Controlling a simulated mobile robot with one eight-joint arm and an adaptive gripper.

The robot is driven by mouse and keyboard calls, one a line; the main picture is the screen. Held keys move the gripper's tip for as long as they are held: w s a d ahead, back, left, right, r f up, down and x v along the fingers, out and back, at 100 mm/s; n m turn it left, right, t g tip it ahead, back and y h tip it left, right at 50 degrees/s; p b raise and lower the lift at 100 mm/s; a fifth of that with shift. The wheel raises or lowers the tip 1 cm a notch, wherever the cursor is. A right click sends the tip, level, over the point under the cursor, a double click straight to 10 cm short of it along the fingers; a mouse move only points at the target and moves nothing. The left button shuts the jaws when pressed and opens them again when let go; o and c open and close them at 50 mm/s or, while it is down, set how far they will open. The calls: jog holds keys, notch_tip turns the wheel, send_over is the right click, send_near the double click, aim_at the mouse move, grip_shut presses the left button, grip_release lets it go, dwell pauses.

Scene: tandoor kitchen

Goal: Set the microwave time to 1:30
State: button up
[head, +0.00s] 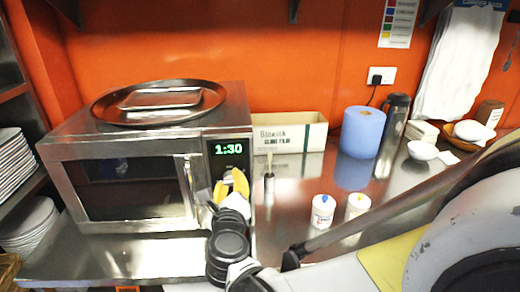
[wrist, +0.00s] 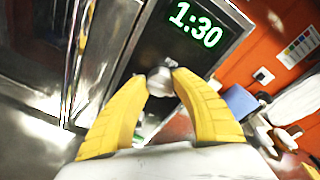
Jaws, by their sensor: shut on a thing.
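The steel microwave (head: 125,190) stands on the counter at the left in the head view, its door shut. Its green display (head: 229,149) reads 1:30, and the same digits show large in the wrist view (wrist: 197,23). My gripper (head: 231,187) is at the control panel below the display, its yellow fingers on either side of a silver knob. In the wrist view the fingertips (wrist: 159,72) are closed on this round knob (wrist: 160,83). In the head view the knob is hidden by my gripper.
A round steel tray (head: 110,109) lies on the microwave. A cardboard box (head: 289,131), a blue paper roll (head: 362,132) and a steel flask (head: 393,125) stand behind on the counter. Two white tubs, one (head: 323,209) with a blue mark, stand right of my gripper.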

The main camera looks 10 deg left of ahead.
jog(key=shift+m, duration=0.5)
dwell(0.3)
jog(key=o, duration=1.2)
jog(key=v, duration=1.2)
jog(key=shift+d+r, duration=0.1)
